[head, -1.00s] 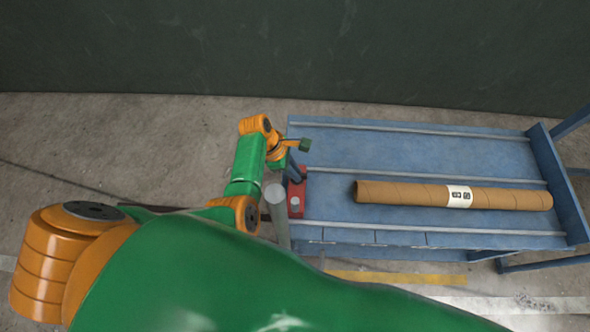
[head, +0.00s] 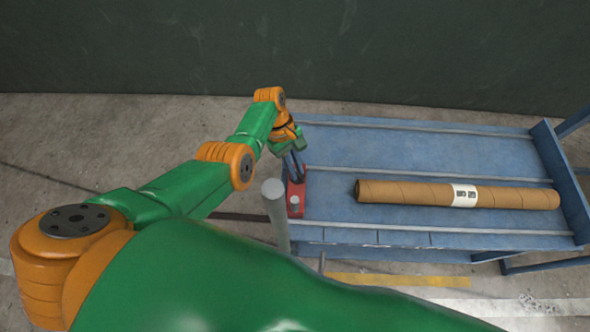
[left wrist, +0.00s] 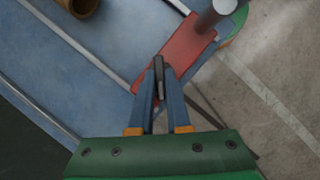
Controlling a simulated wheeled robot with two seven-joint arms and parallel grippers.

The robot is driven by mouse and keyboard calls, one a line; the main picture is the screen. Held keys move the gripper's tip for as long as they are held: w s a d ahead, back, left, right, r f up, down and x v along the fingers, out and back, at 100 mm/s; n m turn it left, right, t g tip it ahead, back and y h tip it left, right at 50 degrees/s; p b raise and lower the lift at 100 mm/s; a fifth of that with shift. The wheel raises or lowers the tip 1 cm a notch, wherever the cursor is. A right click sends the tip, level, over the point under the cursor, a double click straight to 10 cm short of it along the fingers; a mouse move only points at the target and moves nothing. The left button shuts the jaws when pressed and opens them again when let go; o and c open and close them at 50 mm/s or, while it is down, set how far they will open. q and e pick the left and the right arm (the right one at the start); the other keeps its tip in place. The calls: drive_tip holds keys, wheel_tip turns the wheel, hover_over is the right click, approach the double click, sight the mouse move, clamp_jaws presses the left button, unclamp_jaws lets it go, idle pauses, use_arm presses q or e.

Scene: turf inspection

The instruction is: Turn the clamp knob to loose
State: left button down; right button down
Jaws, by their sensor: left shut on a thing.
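The clamp is a red block (head: 297,198) at the left edge of the blue cart; it also shows in the left wrist view (left wrist: 180,50). A narrow dark piece, which looks like the clamp knob (left wrist: 159,66), stands at the block's near end in the left wrist view. My left gripper (left wrist: 161,76) is shut on it, one blue-grey finger on each side. In the head view my left gripper (head: 296,168) reaches down to the far end of the red block; its fingers hide the knob there. The knob's marking cannot be read. My right gripper is not in view.
A brown cardboard tube (head: 410,193) with a white label lies across the blue cart (head: 420,150). A grey upright post (head: 275,215) stands close beside the red block. The rest of the cart top is clear. A dark wall rises behind.

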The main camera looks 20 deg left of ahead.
use_arm(q)
drive_tip(key=m+b, duration=0.2)
drive_tip(key=m+g+y+b, duration=0.1)
drive_tip(key=m, duration=0.1)
drive_tip(key=m+b, duration=0.2)
drive_tip(key=shift+d+f+g+y+b, duration=0.1)
drive_tip(key=shift+f+g+y+b, duration=0.25)
drive_tip(key=shift+f+g+y, duration=0.05)
drive_tip(key=m+b, duration=0.1)
drive_tip(key=m, duration=0.1)
drive_tip(key=m+y+b, duration=0.1)
drive_tip(key=m+b, duration=0.1)
drive_tip(key=shift+d+r+m+g+y, duration=0.1)
drive_tip(key=shift+d+m+g+y, duration=0.05)
drive_tip(key=shift+m+g+y, duration=0.2)
drive_tip(key=shift+r+m+y+b, duration=0.1)
drive_tip(key=shift+m+y+b, duration=0.35)
drive_tip(key=shift+m, duration=0.7)
drive_tip(key=shift+d+m, duration=0.1)
drive_tip(key=shift+m, duration=0.7)
drive_tip(key=shift+r+y, duration=0.1)
drive_tip(key=shift+y, duration=0.2)
drive_tip(key=c, duration=0.9)
unclamp_jaws()
drive_tip(key=shift+w, duration=0.1)
